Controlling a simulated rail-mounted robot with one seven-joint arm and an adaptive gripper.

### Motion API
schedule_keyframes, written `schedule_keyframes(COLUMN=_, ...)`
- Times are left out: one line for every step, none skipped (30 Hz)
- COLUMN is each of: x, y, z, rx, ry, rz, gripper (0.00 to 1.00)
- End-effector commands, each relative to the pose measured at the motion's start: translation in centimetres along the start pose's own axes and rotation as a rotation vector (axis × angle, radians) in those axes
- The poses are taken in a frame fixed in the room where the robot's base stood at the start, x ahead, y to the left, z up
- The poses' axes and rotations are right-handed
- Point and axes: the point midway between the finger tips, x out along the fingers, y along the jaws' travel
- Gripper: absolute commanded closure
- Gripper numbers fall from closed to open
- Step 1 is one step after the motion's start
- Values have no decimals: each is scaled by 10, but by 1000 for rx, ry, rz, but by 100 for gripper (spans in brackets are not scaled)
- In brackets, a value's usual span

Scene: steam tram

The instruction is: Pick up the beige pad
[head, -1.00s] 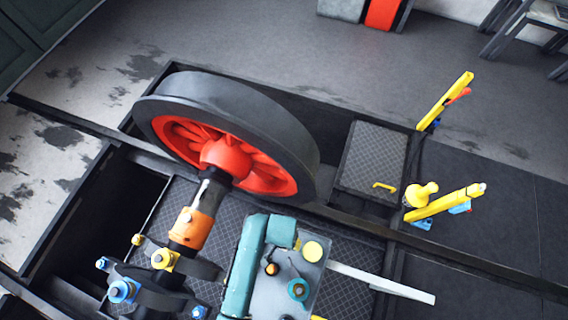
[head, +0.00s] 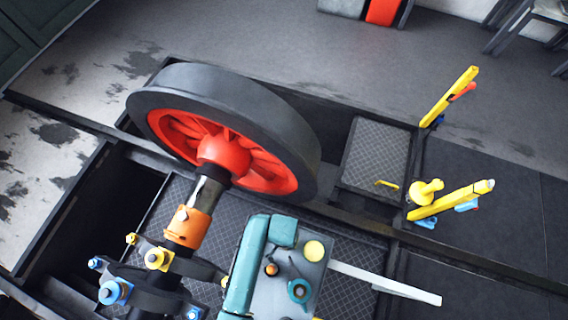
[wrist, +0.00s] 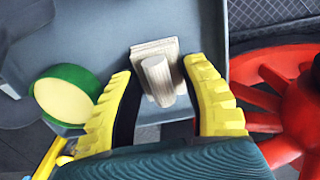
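The beige pad (wrist: 170,50) shows in the wrist view as a small pale square plate with a cylindrical knob on its top. It is on a grey-blue surface near its edge. My gripper (wrist: 162,70) is open, with its yellow ribbed fingers on the left and right of the pad. A gap shows between each finger and the knob. I cannot make out the beige pad or my fingers in the head view.
A green-rimmed yellow disc (wrist: 68,95) is left of my fingers. The red-spoked wheel (head: 225,130) is close on the right in the wrist view (wrist: 285,100). A grey tray (head: 275,295) with small parts is at the bottom of the head view.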

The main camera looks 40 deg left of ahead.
Motion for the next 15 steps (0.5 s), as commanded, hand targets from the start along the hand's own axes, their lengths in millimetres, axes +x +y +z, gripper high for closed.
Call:
schedule_keyframes(x=1, y=0, z=1, rx=0, ry=-2, rz=-1, gripper=90)
schedule_keyframes(x=1, y=0, z=1, rx=0, ry=-2, rz=-1, gripper=90)
schedule_keyframes(x=2, y=0, z=1, rx=0, ry=-2, rz=-1, gripper=91)
schedule_keyframes(x=2, y=0, z=1, rx=0, ry=-2, rz=-1, gripper=91)
schedule_keyframes(x=2, y=0, z=1, rx=0, ry=-2, rz=-1, gripper=91)
schedule_keyframes(x=2, y=0, z=1, rx=0, ry=-2, rz=-1, gripper=91)
schedule_keyframes(x=2, y=0, z=1, rx=0, ry=-2, rz=-1, gripper=91)
schedule_keyframes(x=2, y=0, z=1, rx=0, ry=-2, rz=-1, gripper=91)
schedule_keyframes(x=2, y=0, z=2, rx=0, ry=-3, rz=-1, gripper=91)
schedule_keyframes(x=2, y=0, z=2, rx=0, ry=-3, rz=-1, gripper=91)
schedule_keyframes(x=2, y=0, z=2, rx=0, ry=-3, rz=-1, gripper=91)
schedule_keyframes(x=2, y=0, z=2, rx=0, ry=-3, rz=-1, gripper=91)
schedule_keyframes(x=1, y=0, z=2, rx=0, ry=-3, rz=-1, gripper=91)
schedule_keyframes(x=0, y=0, z=2, rx=0, ry=-3, rz=-1, gripper=91)
schedule_keyframes(x=-3, y=0, z=2, rx=0, ry=-3, rz=-1, gripper=92)
